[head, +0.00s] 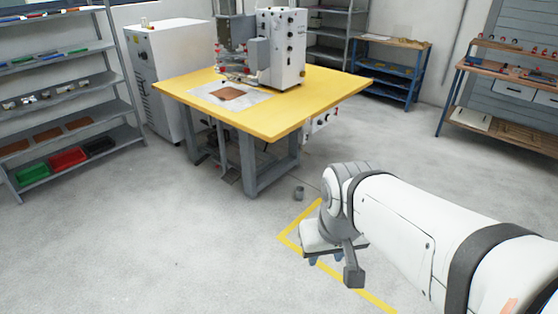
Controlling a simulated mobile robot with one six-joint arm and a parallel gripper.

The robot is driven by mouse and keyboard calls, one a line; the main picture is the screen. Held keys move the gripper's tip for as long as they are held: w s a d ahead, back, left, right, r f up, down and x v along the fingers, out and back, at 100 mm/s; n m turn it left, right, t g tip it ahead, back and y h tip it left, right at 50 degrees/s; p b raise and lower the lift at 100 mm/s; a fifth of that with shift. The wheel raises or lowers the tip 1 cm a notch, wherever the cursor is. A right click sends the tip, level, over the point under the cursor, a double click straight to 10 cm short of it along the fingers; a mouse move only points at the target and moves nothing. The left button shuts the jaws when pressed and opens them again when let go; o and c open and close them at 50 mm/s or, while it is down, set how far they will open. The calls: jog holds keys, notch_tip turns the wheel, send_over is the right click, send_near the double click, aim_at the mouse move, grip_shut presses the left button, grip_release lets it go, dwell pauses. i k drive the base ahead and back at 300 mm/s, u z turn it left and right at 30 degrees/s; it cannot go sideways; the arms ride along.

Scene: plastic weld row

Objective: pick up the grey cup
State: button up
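A small grey cup (299,193) stands on the concrete floor, just in front of the yellow-topped table and left of my arm. It looks upright, but it is too small to be sure. My gripper (327,260) points down over the floor, nearer to the camera than the cup and a little right of it. Two bluish fingertips show apart under its pale body, so it looks open. I see nothing between them, though a grey bracket on my arm hides part of the right side. The gripper and cup are apart.
The yellow-topped table (335,86) carries a welding machine (281,50); its grey legs stand behind the cup. A yellow floor line (291,237) runs under my gripper. Shelves (75,145) stand at left, workbenches (505,130) at right. The floor (150,250) at front left is clear.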

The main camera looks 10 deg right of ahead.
aim_at(299, 190)
jog(key=k, duration=0.6)
jog(key=z, duration=0.6)
jog(key=i, duration=0.9)
jog(key=z, duration=0.7)
jog(key=i, duration=1.6)
jog(key=u, duration=0.55)
jog(key=i, duration=1.3)
jog(key=u, duration=0.9)
jog(key=k, duration=0.8)
jog(key=u, duration=0.15)
jog(key=i, duration=0.9)
jog(key=z, duration=0.05)
